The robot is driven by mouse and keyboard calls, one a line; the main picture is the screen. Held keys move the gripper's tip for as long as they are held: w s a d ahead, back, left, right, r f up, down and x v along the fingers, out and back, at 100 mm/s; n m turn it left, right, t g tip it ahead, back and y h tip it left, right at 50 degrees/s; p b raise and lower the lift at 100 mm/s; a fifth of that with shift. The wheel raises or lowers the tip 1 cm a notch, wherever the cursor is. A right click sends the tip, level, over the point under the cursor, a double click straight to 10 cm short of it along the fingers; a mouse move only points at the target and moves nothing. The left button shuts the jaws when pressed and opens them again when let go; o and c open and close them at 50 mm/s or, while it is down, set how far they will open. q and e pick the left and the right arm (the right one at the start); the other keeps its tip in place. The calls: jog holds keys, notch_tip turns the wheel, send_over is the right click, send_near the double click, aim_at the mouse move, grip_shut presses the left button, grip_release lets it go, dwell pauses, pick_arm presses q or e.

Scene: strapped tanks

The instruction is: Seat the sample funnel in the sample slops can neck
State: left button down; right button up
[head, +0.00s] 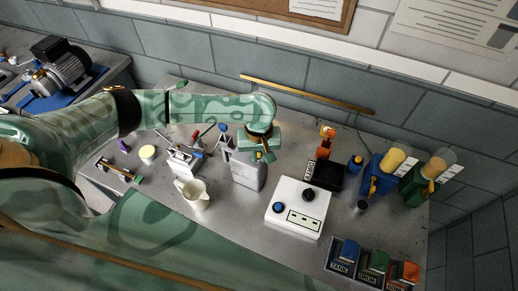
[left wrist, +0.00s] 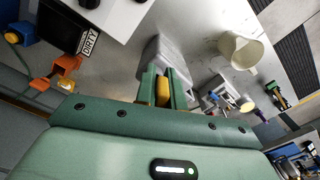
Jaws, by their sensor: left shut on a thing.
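The sample slops can (head: 247,174) is a grey can standing on the metal bench in the middle of the head view. It also shows beyond the fingers in the left wrist view (left wrist: 165,52). My left gripper (head: 261,153) is right above the top of the can. In the left wrist view its green fingers (left wrist: 163,92) are shut on a small yellow piece (left wrist: 162,91), which I take to be the sample funnel. Its cone shape does not show. The can's neck is hidden by the gripper, so I cannot tell whether the two touch. My right gripper is not in view.
A cream jug (head: 196,196) stands left of the can and a white box with knobs (head: 298,210) stands to its right. A small rack (head: 184,160) is behind the jug. Blue and green units (head: 378,178) stand at the right. The front middle bench is clear.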

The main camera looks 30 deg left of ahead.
pick_arm(q)
jog(key=shift+f+b, duration=0.45)
jog(key=shift+f, duration=1.4)
jog(key=shift+w, duration=0.1)
jog(key=shift+p, duration=0.75)
